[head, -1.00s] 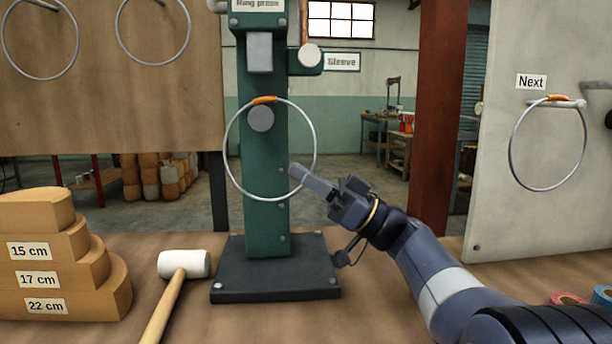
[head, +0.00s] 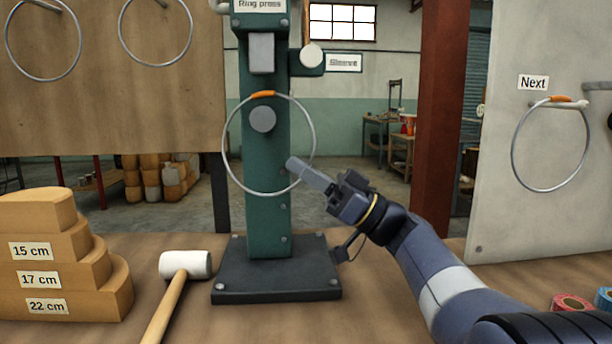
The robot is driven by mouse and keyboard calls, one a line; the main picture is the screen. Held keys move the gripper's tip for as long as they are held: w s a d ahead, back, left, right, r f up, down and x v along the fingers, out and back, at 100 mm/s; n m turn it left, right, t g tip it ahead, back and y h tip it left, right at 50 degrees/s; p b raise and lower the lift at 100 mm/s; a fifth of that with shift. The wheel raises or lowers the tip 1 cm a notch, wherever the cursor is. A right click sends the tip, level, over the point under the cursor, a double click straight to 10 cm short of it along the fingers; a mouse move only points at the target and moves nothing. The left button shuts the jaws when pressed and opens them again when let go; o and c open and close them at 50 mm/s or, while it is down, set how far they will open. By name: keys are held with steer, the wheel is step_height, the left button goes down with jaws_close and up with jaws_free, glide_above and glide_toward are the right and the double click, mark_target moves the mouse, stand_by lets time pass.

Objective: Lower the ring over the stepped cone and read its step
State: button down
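The stepped cone (head: 75,262) is wooden, at the lower left, cut off by the left edge. Its steps bear labels 15 cm, 17 cm and 22 cm. A thin metal ring (head: 229,167) with an orange wrap at its top is upright before the green press column. My gripper (head: 303,172) appears shut on the ring's lower right side. The round end of a peg (head: 262,119) shows inside the ring, below the wrap. I cannot tell whether the ring is around the peg or only in front. The ring is well apart from the cone.
A white-headed mallet (head: 186,265) lies between the cone and the ring press (head: 268,220). Another ring (head: 514,164) hangs on a peg under "Next". Two rings hang on the left board (head: 110,110). Tape rolls (head: 572,302) lie at the lower right. The bench front is partly clear.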

steer(key=s+b, duration=0.6)
steer(key=s, duration=0.4)
stand_by(0.5)
steer(key=shift+r, duration=0.1)
